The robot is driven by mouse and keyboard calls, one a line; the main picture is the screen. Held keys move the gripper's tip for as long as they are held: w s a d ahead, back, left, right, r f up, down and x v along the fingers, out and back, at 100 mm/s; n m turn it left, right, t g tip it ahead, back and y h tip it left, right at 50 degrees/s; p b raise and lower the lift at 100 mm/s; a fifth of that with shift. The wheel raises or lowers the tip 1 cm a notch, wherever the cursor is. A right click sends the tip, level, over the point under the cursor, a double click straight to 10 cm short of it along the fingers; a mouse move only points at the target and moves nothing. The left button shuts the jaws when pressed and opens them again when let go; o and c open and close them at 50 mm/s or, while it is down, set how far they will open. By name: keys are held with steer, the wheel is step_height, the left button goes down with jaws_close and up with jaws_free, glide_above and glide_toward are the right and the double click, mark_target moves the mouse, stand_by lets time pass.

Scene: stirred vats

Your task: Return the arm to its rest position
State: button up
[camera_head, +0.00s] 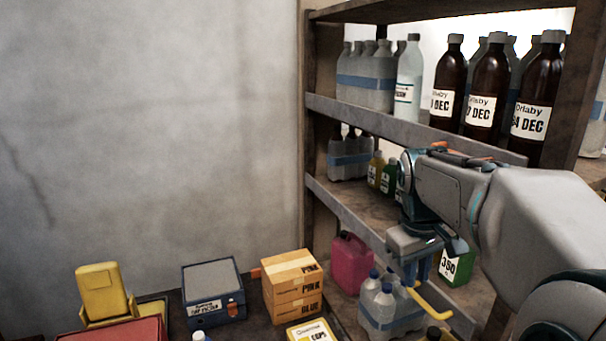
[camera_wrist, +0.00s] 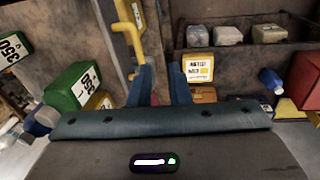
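My arm reaches in from the right in the head view, in front of the shelf rack. My gripper (camera_head: 416,273) points downward near the lower shelf, its blue fingers close to a yellow bent bar (camera_head: 436,303). In the wrist view, my gripper (camera_wrist: 163,72) shows two blue fingers with a clear gap between them and nothing visibly held. The yellow bar (camera_wrist: 131,32) appears there beyond the left finger. Whether they touch is unclear.
The rack's shelf edge (camera_head: 430,131) and brown bottles (camera_head: 489,85) are close to my arm. A green container (camera_head: 457,266), clear bottles (camera_head: 378,303) and a pink jug (camera_head: 351,262) surround my gripper. Cardboard boxes (camera_head: 291,286) and a blue box (camera_head: 213,291) stand lower left.

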steer(key=s+a+f+m+t+b, duration=0.1)
steer(key=s+a+f, duration=0.2)
steer(key=s+f, duration=0.2)
steer(key=s+a+f+m+t+y+b, duration=0.1)
steer(key=s+a+f, duration=0.3)
steer(key=s, duration=0.5)
steer(key=shift+s+a+f+m+t, duration=0.3)
steer(key=shift+s+f+m+t, duration=0.1)
steer(key=shift+f+m, duration=0.2)
